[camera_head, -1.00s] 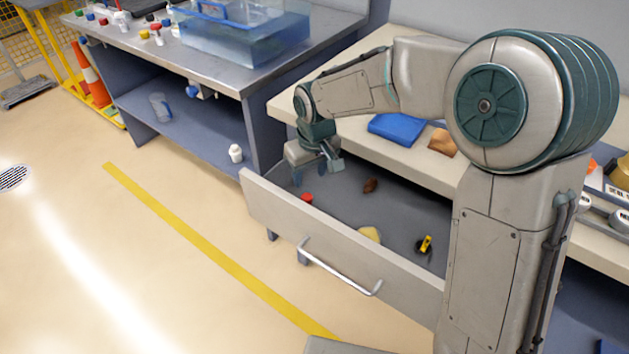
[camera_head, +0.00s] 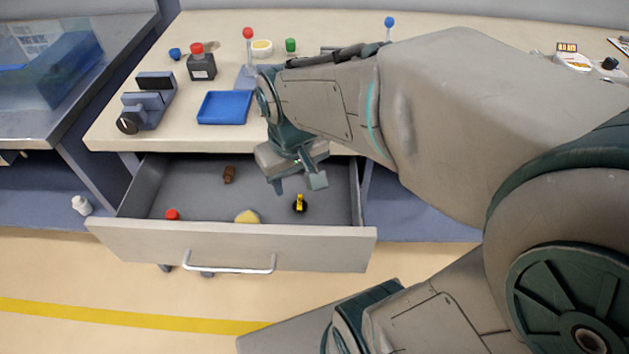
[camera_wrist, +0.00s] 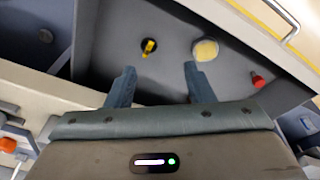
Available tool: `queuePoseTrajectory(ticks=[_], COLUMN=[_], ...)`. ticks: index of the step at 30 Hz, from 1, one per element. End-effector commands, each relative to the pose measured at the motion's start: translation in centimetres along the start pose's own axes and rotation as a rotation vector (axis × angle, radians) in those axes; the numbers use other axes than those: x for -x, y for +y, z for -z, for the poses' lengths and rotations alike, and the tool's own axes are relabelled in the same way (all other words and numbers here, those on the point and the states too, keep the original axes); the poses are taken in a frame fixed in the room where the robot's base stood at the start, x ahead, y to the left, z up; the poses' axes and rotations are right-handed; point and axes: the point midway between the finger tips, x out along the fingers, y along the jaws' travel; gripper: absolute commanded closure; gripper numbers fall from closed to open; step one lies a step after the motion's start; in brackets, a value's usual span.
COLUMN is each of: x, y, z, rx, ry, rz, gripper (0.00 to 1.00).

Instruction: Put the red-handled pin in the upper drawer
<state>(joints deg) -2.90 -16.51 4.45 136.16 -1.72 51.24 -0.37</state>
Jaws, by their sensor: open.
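A red ball-topped pin (camera_head: 248,35), which looks like the red-handled pin, stands upright on the worktop behind my forearm. Its lower end is at a grey-blue block (camera_head: 244,76) partly hidden by my arm. The open drawer (camera_head: 230,246) below the worktop is pulled out towards the camera; its floor also shows in the wrist view (camera_wrist: 178,65). My gripper (camera_head: 297,184) is open and empty, over the right part of the drawer. In the wrist view its two fingers (camera_wrist: 160,84) are spread apart with nothing between them.
The drawer holds a brown object (camera_head: 229,174), a red cap-like item (camera_head: 172,214), a pale yellow lump (camera_head: 247,216) and a yellow-black item (camera_head: 300,204). On the worktop are a blue tray (camera_head: 224,107), a red-capped bottle (camera_head: 201,64), a green-topped pin (camera_head: 290,45) and a blue-topped pin (camera_head: 389,22).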

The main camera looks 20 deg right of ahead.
Motion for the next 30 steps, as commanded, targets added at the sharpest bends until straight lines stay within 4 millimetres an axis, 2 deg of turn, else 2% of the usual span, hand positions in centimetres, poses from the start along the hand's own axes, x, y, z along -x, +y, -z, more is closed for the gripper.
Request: queuePoseTrajectory(ticks=[1, 3, 6, 9, 30], x=[0.2, 0.3, 0.3, 0.3, 0.3], y=[0.8, 1.5, 2.0, 2.2, 2.2], z=[-1.4, -3.0, -4.5, -5.1, -5.2], rx=[-0.043, -0.091, -0.133, -0.152, -0.153], ry=[0.007, 0.01, 0.011, 0.012, 0.012], rz=[0.006, 0.017, 0.029, 0.035, 0.035], gripper=[0.52, 0.52, 0.52, 0.52, 0.52])
